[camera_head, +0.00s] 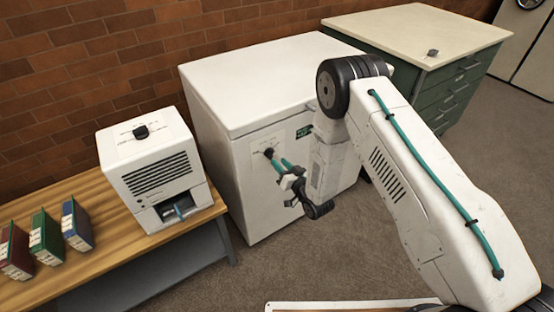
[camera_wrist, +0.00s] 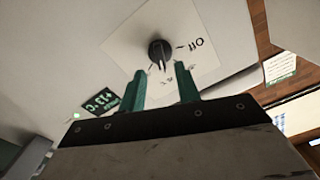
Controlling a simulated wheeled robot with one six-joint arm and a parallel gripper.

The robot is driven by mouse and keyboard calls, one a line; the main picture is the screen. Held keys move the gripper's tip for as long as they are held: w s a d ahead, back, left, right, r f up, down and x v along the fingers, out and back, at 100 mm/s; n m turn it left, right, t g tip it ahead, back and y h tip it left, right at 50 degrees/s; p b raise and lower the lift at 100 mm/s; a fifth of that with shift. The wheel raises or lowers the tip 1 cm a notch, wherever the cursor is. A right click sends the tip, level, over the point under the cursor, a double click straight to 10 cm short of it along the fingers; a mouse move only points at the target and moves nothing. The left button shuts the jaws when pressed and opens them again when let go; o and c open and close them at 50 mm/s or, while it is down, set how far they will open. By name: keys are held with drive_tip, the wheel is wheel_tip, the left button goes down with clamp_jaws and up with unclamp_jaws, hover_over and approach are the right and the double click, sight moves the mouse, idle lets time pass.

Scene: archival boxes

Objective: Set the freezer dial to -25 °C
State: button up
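The white chest freezer (camera_head: 228,150) stands against the brick wall. Its black dial (camera_head: 268,152) is on a pale plate on the front face, and it also shows in the wrist view (camera_wrist: 160,51). The word "OFF" appears beside the dial there; the other marks are too small to read. A small green display (camera_head: 304,131) is on the same face; in the wrist view (camera_wrist: 101,101) it seems to read +13 °C. My gripper (camera_head: 278,159) has green fingers, apart and empty, pointing at the dial. In the wrist view (camera_wrist: 160,68) the dial appears just beyond the fingertips; contact cannot be told.
A white device (camera_head: 155,172) with a black top knob stands on a wooden bench (camera_head: 110,230) at left, beside several coloured binders (camera_head: 46,236). A green drawer cabinet (camera_head: 455,90) with a cream top stands right of the freezer. Bare floor lies in front.

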drive_tip(key=v, duration=0.3)
drive_tip(key=shift+s+d, duration=0.2)
drive_tip(key=shift+s, duration=0.05)
